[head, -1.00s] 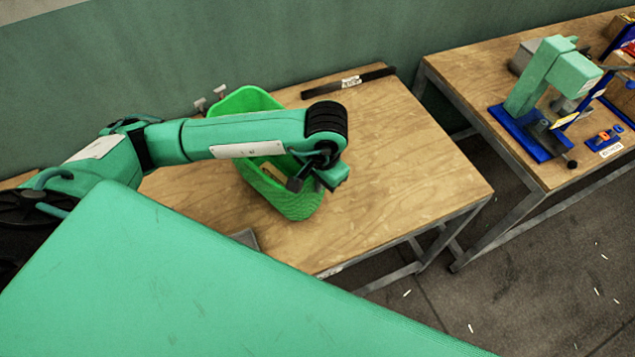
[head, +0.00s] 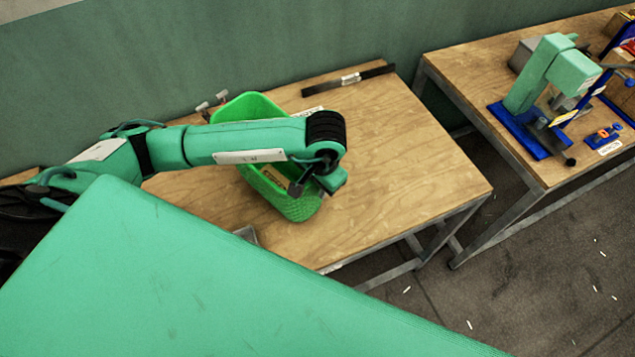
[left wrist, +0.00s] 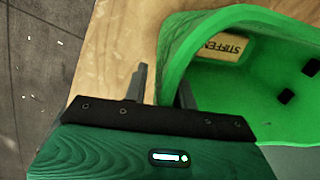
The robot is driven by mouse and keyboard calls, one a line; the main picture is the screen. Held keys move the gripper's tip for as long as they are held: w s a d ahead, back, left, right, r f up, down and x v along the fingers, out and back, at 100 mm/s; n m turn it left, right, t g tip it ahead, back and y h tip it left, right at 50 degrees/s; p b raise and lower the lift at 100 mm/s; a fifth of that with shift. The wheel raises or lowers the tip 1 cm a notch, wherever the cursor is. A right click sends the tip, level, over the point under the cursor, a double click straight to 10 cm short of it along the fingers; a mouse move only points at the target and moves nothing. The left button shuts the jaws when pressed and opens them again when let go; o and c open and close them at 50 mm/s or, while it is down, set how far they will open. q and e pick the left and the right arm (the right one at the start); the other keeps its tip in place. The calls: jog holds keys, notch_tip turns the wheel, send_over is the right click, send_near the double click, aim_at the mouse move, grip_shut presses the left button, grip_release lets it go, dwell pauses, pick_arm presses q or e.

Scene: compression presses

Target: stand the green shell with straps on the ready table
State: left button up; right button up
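The green shell (head: 298,208) stands open side up on the wooden table (head: 420,165), partly hidden under my left forearm. In the left wrist view the shell (left wrist: 205,35) shows a tan label reading "STIFFEN…" (left wrist: 232,45) and dark square patches inside. Straps cannot be made out clearly. My left gripper (head: 312,188) is at the shell's near right rim. In the left wrist view its fingers (left wrist: 160,90) are apart, one outside the wall and one inside, with a gap showing beside the wall. My right gripper is out of view.
A dark bar with a white label (head: 350,80) lies along the table's back edge. Small grey posts (head: 212,102) stand behind the shell. A second table at right holds a green press on a blue base (head: 530,130). The table's right part is clear.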

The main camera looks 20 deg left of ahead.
pick_arm(q)
jog(key=shift+r, duration=0.1)
jog(key=shift+r+p, duration=0.15)
jog(key=shift+p, duration=0.15)
notch_tip(320, 180, up, 12)
jog(key=d+b, duration=0.1)
jog(key=b, duration=0.4)
jog(key=shift+s, duration=0.25)
jog(key=shift+d+f, duration=0.15)
jog(key=shift+f, duration=0.05)
